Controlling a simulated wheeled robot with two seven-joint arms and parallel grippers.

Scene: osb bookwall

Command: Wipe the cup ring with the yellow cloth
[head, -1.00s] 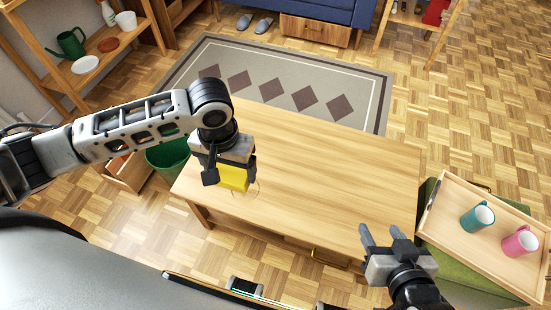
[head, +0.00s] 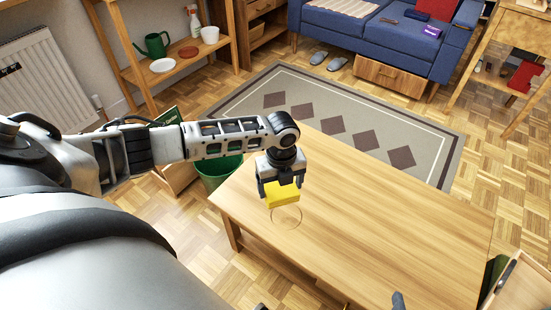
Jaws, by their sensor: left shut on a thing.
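The yellow cloth (head: 284,197) is a folded block held in my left gripper (head: 281,190), which is shut on it with the fingers pointing down. The cup ring (head: 286,221) is a faint brown circle on the wooden table (head: 370,235), near its left end. The cloth is at the far edge of the ring in the picture and most of the ring shows. I cannot tell whether the cloth touches the table. Only a fingertip of my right gripper (head: 398,301) shows at the bottom edge.
A green bin (head: 219,176) stands beside the table's left end. The rest of the tabletop is clear. A patterned rug (head: 345,126) and a blue sofa (head: 375,42) lie beyond.

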